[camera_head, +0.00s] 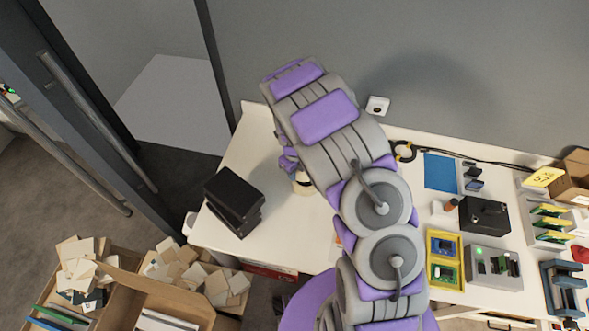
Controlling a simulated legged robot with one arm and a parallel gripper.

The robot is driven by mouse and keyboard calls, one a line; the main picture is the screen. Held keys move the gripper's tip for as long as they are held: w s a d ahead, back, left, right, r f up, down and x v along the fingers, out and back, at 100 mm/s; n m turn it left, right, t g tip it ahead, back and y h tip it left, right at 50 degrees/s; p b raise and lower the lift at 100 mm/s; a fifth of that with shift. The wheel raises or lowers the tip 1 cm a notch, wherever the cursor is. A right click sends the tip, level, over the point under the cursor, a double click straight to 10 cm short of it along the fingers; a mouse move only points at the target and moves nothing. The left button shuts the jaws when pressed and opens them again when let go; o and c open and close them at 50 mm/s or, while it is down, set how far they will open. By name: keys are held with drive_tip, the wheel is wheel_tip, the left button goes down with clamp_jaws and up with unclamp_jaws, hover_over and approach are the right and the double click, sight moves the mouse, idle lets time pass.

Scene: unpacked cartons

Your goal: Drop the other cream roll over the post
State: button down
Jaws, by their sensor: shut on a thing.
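My gripper (290,163) is at the white table's left part, mostly hidden by my own arm, with only its purple fingers showing. A small cream roll (302,187) with a dark part shows just below the fingers, partly covered by my arm. My gripper is shut on a cream roll, but the grip itself is hard to see. I cannot make out the post or a second roll; my arm covers the area to the right.
A stack of black boxes (234,199) stands left of my gripper on the white table (262,128). A black box (484,216), a yellow tray (430,247) and a blue sheet (440,171) lie at right.

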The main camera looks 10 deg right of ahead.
drive_tip(key=shift+f, duration=0.35)
drive_tip(key=c, duration=0.5)
unclamp_jaws()
drive_tip(key=shift+r, duration=0.1)
drive_tip(key=shift+r+p, duration=1.6)
drive_tip(key=shift+r, duration=2.3)
